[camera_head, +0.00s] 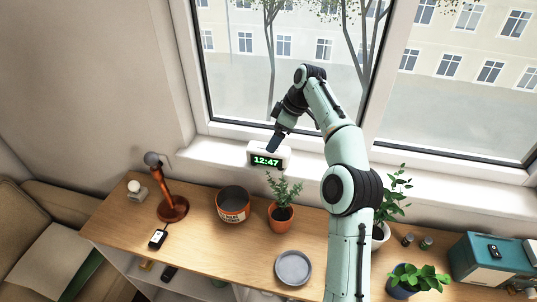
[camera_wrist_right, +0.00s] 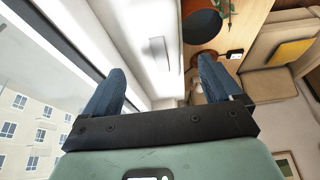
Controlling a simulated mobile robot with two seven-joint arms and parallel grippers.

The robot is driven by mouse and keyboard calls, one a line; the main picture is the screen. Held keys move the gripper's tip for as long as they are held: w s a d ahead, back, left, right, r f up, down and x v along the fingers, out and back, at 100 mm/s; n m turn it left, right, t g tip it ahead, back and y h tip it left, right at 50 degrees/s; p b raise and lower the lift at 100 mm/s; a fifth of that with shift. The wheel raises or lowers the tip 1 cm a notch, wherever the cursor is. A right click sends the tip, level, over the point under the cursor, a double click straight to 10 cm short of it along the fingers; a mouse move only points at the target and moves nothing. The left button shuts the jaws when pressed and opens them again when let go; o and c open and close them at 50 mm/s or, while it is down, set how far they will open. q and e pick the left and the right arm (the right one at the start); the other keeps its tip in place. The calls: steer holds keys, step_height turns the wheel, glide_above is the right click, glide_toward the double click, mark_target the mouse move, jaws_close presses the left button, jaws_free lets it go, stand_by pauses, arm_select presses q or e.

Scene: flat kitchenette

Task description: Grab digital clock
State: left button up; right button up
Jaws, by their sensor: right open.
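The digital clock (camera_head: 284,157) is a small white box with a green 12:47 display, standing upright on the white windowsill. My right gripper (camera_head: 274,142) reaches down to it from behind and above, with its dark fingers at the clock's top edge in the head view. In the right wrist view my right gripper (camera_wrist_right: 160,80) has its two blue fingers wide apart. A white surface with a pale grey bar, seemingly the clock's top (camera_wrist_right: 158,50), lies ahead between them. I cannot tell whether the fingers touch the clock. My left gripper is not in view.
The window glass (camera_head: 235,75) is close behind the clock. Another plant (camera_head: 392,190) stands right of my arm.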

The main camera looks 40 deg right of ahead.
steer(key=x, duration=0.7)
steer(key=shift+w+f, duration=0.2)
steer(key=shift+f, duration=0.15)
steer(key=c, duration=1.2)
steer(key=shift+c, duration=0.2)
steer(key=shift+r, duration=0.1)
step_height(320, 180, up, 9)
steer(key=shift+w+f, duration=0.15)
steer(key=shift+r, duration=0.5)
